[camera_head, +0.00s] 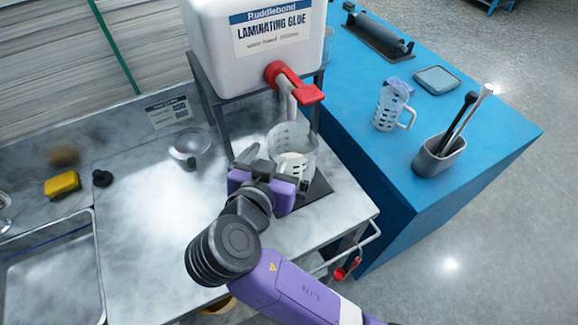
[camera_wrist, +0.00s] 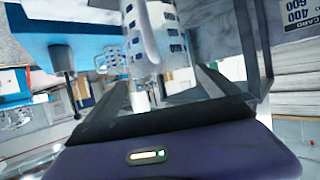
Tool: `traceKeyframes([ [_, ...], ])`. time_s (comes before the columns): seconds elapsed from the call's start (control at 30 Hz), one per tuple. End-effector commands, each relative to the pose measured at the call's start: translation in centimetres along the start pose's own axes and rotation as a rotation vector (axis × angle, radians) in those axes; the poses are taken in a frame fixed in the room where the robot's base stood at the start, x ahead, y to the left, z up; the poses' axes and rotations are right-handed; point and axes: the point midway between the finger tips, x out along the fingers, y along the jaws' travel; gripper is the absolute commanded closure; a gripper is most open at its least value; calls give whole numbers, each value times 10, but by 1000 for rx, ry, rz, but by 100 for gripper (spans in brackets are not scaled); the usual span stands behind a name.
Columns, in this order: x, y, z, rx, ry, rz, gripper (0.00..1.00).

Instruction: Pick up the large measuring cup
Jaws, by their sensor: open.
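A large clear measuring cup (camera_head: 297,140) stands upright on a dark base under the red tap of the glue tank. It holds some pale content low down. My gripper (camera_head: 275,172) is open at the cup's near side, low down and partly hiding it. In the wrist view, my gripper's dark fingers (camera_wrist: 168,82) are apart, and the clear cup with blue marks (camera_wrist: 174,42) shows ahead between them. I cannot tell whether a finger touches it. A smaller measuring cup (camera_head: 389,107) with a handle stands on the blue table.
The white glue tank (camera_head: 255,55) on a dark stand, with its red tap (camera_head: 292,82), hangs above the cup. A grey holder with tools (camera_head: 438,157) stands on the blue table (camera_head: 480,130). A sponge (camera_head: 62,185) and a sink tray (camera_head: 50,275) are left. The counter's middle is clear.

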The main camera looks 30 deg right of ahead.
Motion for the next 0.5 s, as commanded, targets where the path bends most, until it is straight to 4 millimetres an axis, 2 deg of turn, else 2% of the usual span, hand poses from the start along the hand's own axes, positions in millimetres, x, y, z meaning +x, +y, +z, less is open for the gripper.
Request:
traceKeyframes([
  [0.5,62,0,-2,-3,-1,2,0],
])
